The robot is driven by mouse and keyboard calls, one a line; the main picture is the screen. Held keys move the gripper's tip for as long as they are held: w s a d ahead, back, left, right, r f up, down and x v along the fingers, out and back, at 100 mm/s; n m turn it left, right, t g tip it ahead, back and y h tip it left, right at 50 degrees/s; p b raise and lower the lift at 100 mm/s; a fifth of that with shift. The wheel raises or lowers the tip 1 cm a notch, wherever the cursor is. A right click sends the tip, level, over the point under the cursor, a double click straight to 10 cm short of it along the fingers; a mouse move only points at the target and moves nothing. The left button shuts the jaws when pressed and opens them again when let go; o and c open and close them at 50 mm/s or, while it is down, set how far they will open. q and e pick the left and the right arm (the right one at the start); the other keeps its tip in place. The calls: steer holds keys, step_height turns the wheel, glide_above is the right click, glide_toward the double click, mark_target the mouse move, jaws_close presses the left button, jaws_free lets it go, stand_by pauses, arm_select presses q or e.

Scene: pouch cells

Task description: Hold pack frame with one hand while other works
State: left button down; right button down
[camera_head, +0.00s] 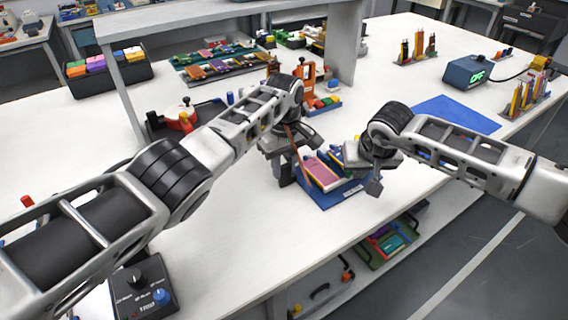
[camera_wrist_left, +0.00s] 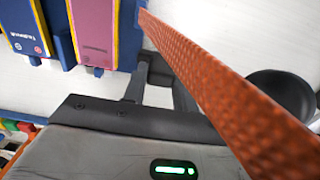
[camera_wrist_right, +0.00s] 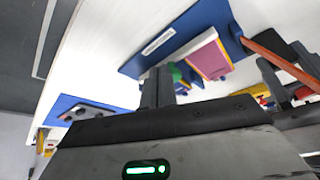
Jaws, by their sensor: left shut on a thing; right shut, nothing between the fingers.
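The blue pack frame (camera_head: 347,191) lies on the white table near its front edge, with a pink, yellow-edged pouch cell (camera_head: 321,171) in it. The frame also shows in the right wrist view (camera_wrist_right: 190,28). My left gripper (camera_head: 290,178) is at the frame's left side, its fingers (camera_wrist_left: 146,64) shut at the frame's blue edge. An orange-brown strip (camera_wrist_left: 225,85) rises from the frame's end past this gripper. My right gripper (camera_head: 374,186) is shut and empty over the frame's right side. It partly hides a green piece (camera_wrist_right: 177,73) beside the pink cell.
A blue mat (camera_head: 458,113) lies to the right, with a tester box (camera_head: 466,72) behind it. Racks of coloured cells (camera_head: 527,95) stand at the far right. A black control box (camera_head: 140,285) is at front left. A bin (camera_head: 390,240) sits on the shelf below the table.

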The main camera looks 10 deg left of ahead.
steer(key=shift+w+d+v, duration=0.1)
steer(key=shift+w+v, duration=0.05)
steer(key=shift+v, duration=0.65)
steer(key=shift+w+d+v, duration=0.1)
steer(key=shift+v, duration=0.7)
steer(key=shift+w+d+v, duration=0.1)
steer(key=shift+w+v, duration=0.05)
steer(key=shift+v, duration=0.65)
steer(key=shift+r, duration=0.15)
arm_select(q)
steer(key=c, duration=1)
jaws_free()
steer(key=shift+c, duration=0.2)
